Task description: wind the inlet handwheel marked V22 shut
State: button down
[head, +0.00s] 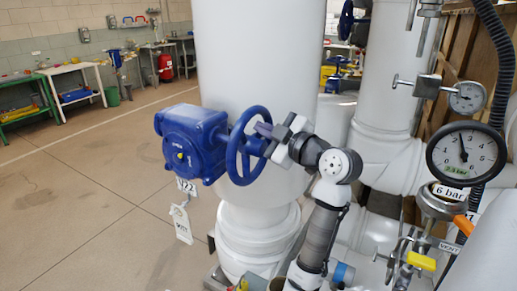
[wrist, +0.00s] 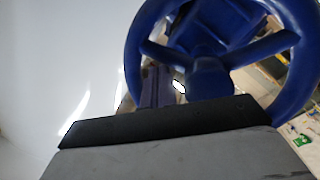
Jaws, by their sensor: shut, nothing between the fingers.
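The blue handwheel (head: 231,155) stands upright on the right side of a blue gearbox (head: 190,143). A label reading V22 (head: 186,187) and a white tag (head: 182,225) hang below the gearbox. My gripper (head: 263,130) is at the wheel's right side, its dark purple fingers shut and empty. In the wrist view the wheel (wrist: 300,80) fills the upper right, with its hub and spokes. The fingers (wrist: 156,88) point into the gap beneath the left spoke, near the rim. I cannot tell whether they touch the wheel.
A thick white pipe (head: 235,60) stands right behind the valve. To the right are a pressure gauge (head: 466,154), a smaller gauge (head: 466,97), and a yellow-handled vent valve (head: 421,261). The floor (head: 80,200) at left is open, with a green workbench (head: 25,105) at the far left.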

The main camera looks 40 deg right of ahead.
jog(key=shift+w+d+f+b, duration=0.2)
jog(key=shift+d+f+b, duration=0.2)
jog(key=shift+f+b, duration=0.35)
jog(key=shift+d+f+b, duration=0.1)
jog(key=shift+f+b, duration=0.7)
jog(key=shift+f, duration=0.05)
jog(key=shift+f+b, duration=0.85)
jog(key=shift+b, duration=0.05)
